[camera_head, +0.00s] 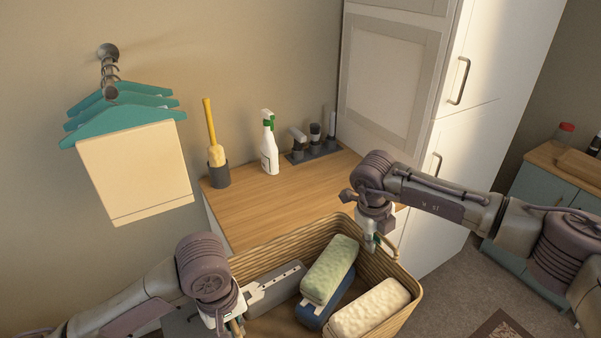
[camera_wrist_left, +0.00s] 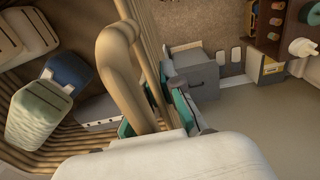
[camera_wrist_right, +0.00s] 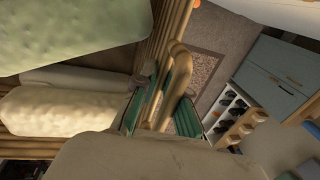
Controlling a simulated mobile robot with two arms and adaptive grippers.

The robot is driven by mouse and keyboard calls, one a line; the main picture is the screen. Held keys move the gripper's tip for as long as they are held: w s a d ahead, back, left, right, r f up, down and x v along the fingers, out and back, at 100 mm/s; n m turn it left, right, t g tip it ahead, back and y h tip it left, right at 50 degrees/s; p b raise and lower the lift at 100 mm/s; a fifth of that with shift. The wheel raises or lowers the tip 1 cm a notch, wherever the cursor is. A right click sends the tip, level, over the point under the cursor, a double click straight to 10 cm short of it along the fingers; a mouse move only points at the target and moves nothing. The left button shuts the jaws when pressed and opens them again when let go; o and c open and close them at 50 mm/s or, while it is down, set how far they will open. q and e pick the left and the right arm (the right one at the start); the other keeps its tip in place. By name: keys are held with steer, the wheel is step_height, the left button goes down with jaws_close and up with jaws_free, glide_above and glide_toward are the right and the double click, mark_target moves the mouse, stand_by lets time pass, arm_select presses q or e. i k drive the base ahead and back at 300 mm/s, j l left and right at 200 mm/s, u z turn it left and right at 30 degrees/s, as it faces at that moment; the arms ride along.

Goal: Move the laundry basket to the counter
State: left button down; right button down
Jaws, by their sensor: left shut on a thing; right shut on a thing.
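My right gripper (camera_head: 371,240) is shut on the basket's right handle, which fills the jaws in the right wrist view (camera_wrist_right: 165,95). My left gripper (camera_head: 235,322) is shut on the left handle; its jaws show around the handle in the left wrist view (camera_wrist_left: 150,110).
On the counter stand a white spray bottle (camera_head: 269,143), a yellow-handled brush in a dark holder (camera_head: 218,170) and a dark rack of small items (camera_head: 313,152). A tall white cabinet (camera_head: 440,110) borders the right. Teal hangers (camera_head: 125,120) hang at left. The counter's middle is bare.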

mark_target(276, 223)
steer(key=i+j, duration=0.2)
steer(key=i, duration=0.2)
steer(key=i+j, duration=0.45)
steer(key=i, duration=0.3)
